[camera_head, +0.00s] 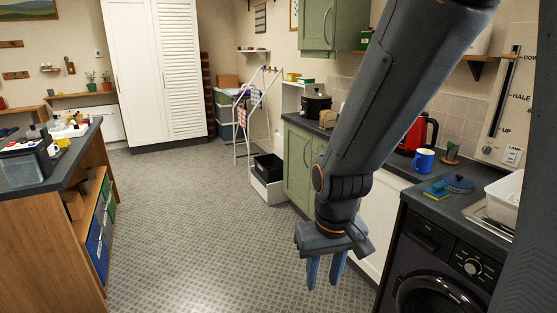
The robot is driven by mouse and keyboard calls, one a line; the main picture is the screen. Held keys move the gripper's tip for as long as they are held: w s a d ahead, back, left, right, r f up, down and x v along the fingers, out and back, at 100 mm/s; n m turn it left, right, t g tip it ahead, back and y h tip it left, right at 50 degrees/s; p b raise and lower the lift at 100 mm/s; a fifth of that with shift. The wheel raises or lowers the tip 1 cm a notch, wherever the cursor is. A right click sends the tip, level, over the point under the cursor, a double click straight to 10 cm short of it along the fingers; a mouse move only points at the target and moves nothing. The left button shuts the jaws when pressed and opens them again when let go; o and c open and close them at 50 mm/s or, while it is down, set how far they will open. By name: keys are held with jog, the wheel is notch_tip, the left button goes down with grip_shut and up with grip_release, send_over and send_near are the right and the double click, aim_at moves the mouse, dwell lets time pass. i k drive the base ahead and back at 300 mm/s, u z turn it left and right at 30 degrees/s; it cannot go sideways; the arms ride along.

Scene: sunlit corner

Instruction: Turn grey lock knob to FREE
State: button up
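I cannot make out a grey lock knob or the word FREE anywhere in this view. My gripper (323,286) hangs at the lower middle, pointing down, with its two blue fingers apart and nothing between them. It is above the floor, left of the black washing machine (425,285). The washing machine has a round dial (472,267) on its front. My arm covers part of the counter and the cabinets behind it.
A wall panel (508,90) at right has a slider marked DOWN, HALF and UP. A blue mug (423,160) and red kettle (413,136) stand on the right counter. A wooden workbench (45,225) stands at left. The floor (190,220) between is clear.

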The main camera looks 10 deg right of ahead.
aim_at(486, 149)
jog(key=i, duration=3.45)
jog(key=z, duration=2.3)
